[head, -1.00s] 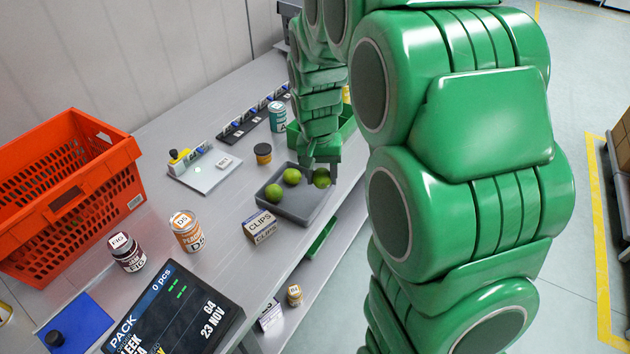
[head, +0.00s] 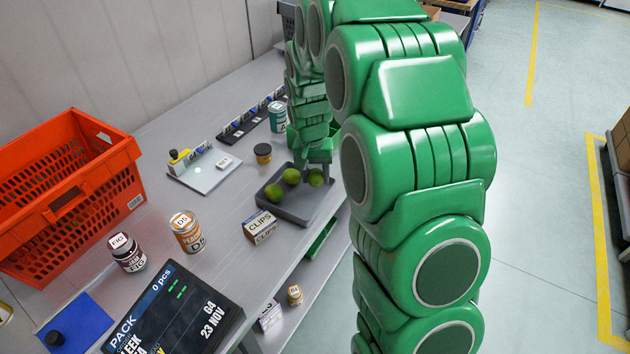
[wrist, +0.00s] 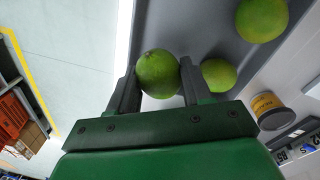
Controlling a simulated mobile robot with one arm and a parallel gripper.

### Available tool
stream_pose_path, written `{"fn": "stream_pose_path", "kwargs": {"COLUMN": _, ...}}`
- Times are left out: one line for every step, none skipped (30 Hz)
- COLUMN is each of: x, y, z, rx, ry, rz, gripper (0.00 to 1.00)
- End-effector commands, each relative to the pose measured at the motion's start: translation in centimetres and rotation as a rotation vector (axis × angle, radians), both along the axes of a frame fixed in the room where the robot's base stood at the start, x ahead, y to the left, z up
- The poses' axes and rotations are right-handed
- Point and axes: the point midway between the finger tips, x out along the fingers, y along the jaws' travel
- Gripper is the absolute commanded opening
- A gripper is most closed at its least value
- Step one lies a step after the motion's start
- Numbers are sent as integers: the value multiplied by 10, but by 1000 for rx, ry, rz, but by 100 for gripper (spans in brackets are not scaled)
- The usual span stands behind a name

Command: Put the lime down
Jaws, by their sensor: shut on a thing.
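A green lime (wrist: 158,74) is between the two fingers of my gripper (wrist: 157,88) in the wrist view, and the gripper is shut on it. In the head view this lime (head: 316,179) is at the right side of the grey tray (head: 312,208), low over or in it; I cannot tell whether it touches the tray floor. Two other limes lie in the tray, one at the back (head: 291,176) and one at the left (head: 273,193). They also show in the wrist view, one near the right finger (wrist: 218,75) and one farther up (wrist: 262,18).
A box of clips (head: 260,226) stands in front of the tray. A yellow-labelled jar (head: 263,154) stands behind it. An orange tote (head: 70,200), a peach can (head: 186,232) and a fig jar (head: 126,252) are to the left. The bench edge is close on the tray's right.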

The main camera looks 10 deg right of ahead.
Motion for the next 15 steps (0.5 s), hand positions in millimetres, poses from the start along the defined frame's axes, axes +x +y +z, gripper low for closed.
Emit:
{"fn": "stream_pose_path", "kwargs": {"x": 3, "y": 0, "z": -4, "rx": 0, "ry": 1, "rz": 0, "gripper": 19}}
{"fn": "stream_pose_path", "kwargs": {"x": 5, "y": 0, "z": -6, "rx": 0, "ry": 1, "rz": 0, "gripper": 19}}
{"fn": "stream_pose_path", "kwargs": {"x": 7, "y": 0, "z": -9, "rx": 0, "ry": 1, "rz": 0, "gripper": 19}}
{"fn": "stream_pose_path", "kwargs": {"x": 6, "y": 0, "z": -15, "rx": 0, "ry": 2, "rz": 0, "gripper": 19}}
{"fn": "stream_pose_path", "kwargs": {"x": 6, "y": 0, "z": -20, "rx": 0, "ry": 2, "rz": 0, "gripper": 19}}
{"fn": "stream_pose_path", "kwargs": {"x": 6, "y": 0, "z": -26, "rx": 0, "ry": 1, "rz": 0, "gripper": 19}}
{"fn": "stream_pose_path", "kwargs": {"x": 6, "y": 0, "z": -29, "rx": -1, "ry": 1, "rz": 1, "gripper": 19}}
{"fn": "stream_pose_path", "kwargs": {"x": 5, "y": 0, "z": -32, "rx": -1, "ry": 1, "rz": 1, "gripper": 19}}
{"fn": "stream_pose_path", "kwargs": {"x": 5, "y": 0, "z": -34, "rx": -1, "ry": 1, "rz": 1, "gripper": 19}}
{"fn": "stream_pose_path", "kwargs": {"x": 5, "y": 0, "z": -34, "rx": -1, "ry": 1, "rz": 1, "gripper": 19}}
{"fn": "stream_pose_path", "kwargs": {"x": 5, "y": 0, "z": -34, "rx": -1, "ry": 1, "rz": 1, "gripper": 19}}
{"fn": "stream_pose_path", "kwargs": {"x": 5, "y": 0, "z": -34, "rx": 0, "ry": 0, "rz": 1, "gripper": 19}}
{"fn": "stream_pose_path", "kwargs": {"x": 6, "y": 0, "z": -34, "rx": 0, "ry": 0, "rz": 1, "gripper": 19}}
{"fn": "stream_pose_path", "kwargs": {"x": 6, "y": 0, "z": -34, "rx": 0, "ry": 0, "rz": 1, "gripper": 19}}
{"fn": "stream_pose_path", "kwargs": {"x": 5, "y": 0, "z": -34, "rx": 0, "ry": 0, "rz": 1, "gripper": 19}}
